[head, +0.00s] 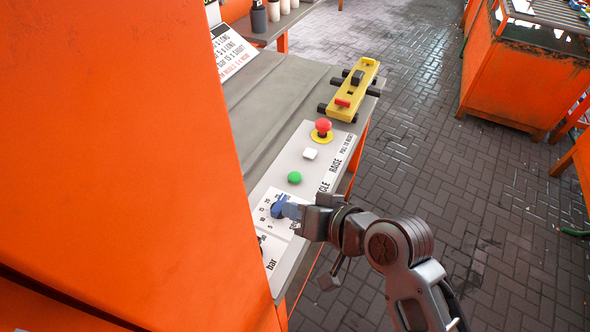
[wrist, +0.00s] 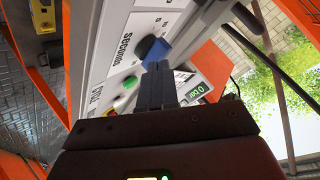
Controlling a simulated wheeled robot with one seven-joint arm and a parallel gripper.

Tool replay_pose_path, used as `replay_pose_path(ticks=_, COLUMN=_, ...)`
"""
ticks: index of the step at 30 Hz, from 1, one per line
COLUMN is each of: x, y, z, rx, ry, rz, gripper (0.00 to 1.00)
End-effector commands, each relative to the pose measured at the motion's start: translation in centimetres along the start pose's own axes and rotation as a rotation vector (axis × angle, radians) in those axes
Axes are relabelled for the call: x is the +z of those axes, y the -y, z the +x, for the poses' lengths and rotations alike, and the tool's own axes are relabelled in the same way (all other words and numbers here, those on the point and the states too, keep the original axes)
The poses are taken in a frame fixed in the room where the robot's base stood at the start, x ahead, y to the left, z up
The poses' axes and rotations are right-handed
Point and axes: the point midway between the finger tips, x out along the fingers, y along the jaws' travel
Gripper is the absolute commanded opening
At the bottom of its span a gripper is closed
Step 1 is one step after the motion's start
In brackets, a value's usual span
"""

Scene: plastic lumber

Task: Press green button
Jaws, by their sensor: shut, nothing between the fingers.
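The green button (head: 295,177) is a round dome on the light control panel (head: 284,168), between the white button (head: 310,154) and the blue dial. In the wrist view the green button (wrist: 130,82) lies to the left of my fingers. My gripper (head: 291,211) is shut and empty, at the lower part of the panel. Its fingertips are beside the blue dial knob (head: 278,207), which also shows just beyond the fingertips in the wrist view (wrist: 153,49). I cannot tell whether they touch it. The tips are apart from the green button.
A red mushroom button (head: 323,125) on a yellow base is farther up the panel. A yellow pendant controller (head: 353,90) lies on the bench beyond it. A large orange panel (head: 130,150) stands close on the left. Brick floor is open on the right.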

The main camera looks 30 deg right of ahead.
Motion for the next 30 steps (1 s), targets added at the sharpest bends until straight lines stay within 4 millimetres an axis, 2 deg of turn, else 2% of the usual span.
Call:
replay_pose_path(ticks=1, x=-1.9, y=0.3, z=0.7, rx=-0.016, ry=0.018, rz=-0.006, gripper=0.0)
replay_pose_path(ticks=7, x=-7.4, y=0.9, z=2.4, rx=-0.065, ry=0.138, rz=-0.044, gripper=0.0)
replay_pose_path(ticks=12, x=-11.7, y=0.7, z=2.4, rx=-0.078, ry=0.249, rz=-0.098, gripper=0.0)
replay_pose_path(ticks=15, x=-13.4, y=0.5, z=2.0, rx=-0.075, ry=0.298, rz=-0.124, gripper=0.0)
replay_pose_path(ticks=21, x=-14.7, y=0.2, z=1.5, rx=-0.07, ry=0.347, rz=-0.147, gripper=0.0)
replay_pose_path(ticks=30, x=-14.7, y=0.2, z=1.4, rx=-0.07, ry=0.351, rz=-0.148, gripper=0.0)
